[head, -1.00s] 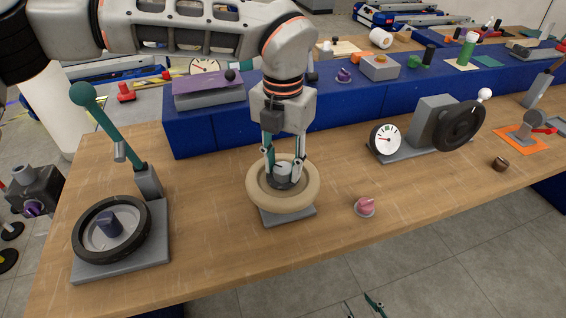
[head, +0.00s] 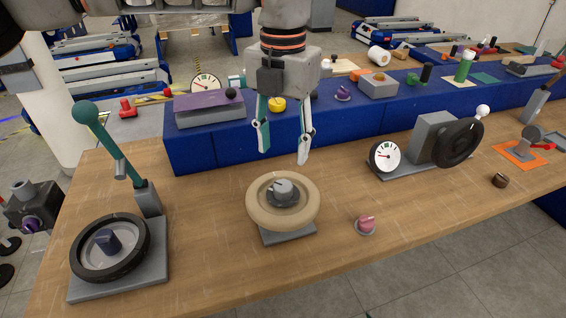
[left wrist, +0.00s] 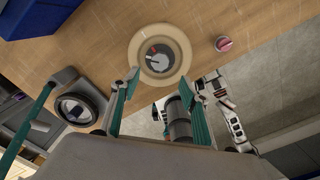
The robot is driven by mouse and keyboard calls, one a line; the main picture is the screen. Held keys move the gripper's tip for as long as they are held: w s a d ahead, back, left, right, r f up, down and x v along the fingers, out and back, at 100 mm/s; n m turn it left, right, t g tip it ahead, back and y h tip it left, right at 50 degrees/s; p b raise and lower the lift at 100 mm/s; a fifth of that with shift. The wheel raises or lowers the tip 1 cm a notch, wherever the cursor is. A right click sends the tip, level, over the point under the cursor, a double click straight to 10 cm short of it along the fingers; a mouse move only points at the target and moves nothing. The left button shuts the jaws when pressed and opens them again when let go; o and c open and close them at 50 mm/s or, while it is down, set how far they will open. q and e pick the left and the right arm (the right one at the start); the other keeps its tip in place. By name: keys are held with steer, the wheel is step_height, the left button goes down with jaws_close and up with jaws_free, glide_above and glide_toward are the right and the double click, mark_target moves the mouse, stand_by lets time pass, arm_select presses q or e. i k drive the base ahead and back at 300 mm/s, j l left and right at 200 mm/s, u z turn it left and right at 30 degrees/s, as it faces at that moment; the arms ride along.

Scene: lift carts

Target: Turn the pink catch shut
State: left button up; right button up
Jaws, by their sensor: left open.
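The pink catch (head: 365,224) is a small pink knob on a grey round base. It sits on the wooden table near the front edge, right of the beige wheel. It also shows in the left wrist view (left wrist: 224,44), at the upper right. My left gripper (head: 284,158) is open and empty. It hangs above and behind the beige wheel (head: 258,222), up and to the left of the catch, apart from both. In the left wrist view my left fingers (left wrist: 155,78) are spread below the wheel. My right gripper is not clearly seen.
The wheel has a grey knob (head: 283,190) at its centre. A dark wheel with a green-knobbed lever (head: 85,112) stands at the left. A gauge (head: 386,157) and black handwheel (head: 460,143) stand to the right. A brown cup (head: 500,180) is farther right. Table around the catch is clear.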

mark_target(366, 225)
steer(key=k, duration=1)
